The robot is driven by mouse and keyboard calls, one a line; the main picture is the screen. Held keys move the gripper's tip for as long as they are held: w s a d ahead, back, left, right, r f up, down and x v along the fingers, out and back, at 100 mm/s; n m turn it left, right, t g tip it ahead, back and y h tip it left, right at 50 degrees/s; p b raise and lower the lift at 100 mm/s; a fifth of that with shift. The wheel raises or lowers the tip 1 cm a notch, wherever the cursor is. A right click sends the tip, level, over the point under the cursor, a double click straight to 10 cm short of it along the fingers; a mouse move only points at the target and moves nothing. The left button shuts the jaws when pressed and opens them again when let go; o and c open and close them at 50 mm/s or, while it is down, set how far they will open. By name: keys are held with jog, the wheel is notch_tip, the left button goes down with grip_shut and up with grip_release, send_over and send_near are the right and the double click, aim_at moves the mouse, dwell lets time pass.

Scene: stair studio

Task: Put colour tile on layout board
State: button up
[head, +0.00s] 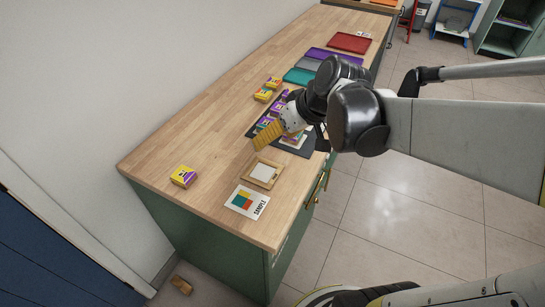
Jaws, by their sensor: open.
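A small wooden-framed board (252,177) with a pale square in its middle lies near the front of the counter; it looks like the layout board. A dark mat or tray (312,148) behind it carries several small purple, yellow and white pieces, partly hidden by my arm; I cannot tell which is the colour tile. My gripper (262,142), with yellow fingers, is open over the near left part of the dark mat, behind the wooden board. I see nothing held in it, though the inner side of the fingers is hidden.
A SAMPLE card (237,206) with coloured squares lies at the front edge. A yellow-purple box (184,177) stands at left; more boxes (263,95) stand behind the mat. Teal (298,76), purple (320,53) and red (349,43) trays lie farther back.

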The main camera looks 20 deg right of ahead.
jog(key=s+a+m+h, duration=0.1)
jog(key=s+a, duration=0.1)
jog(key=s, duration=0.3)
jog(key=s+a+r+m+t+h, duration=0.1)
jog(key=s+a+h, duration=0.1)
jog(key=s, duration=0.3)
jog(key=shift+s+r, duration=0.3)
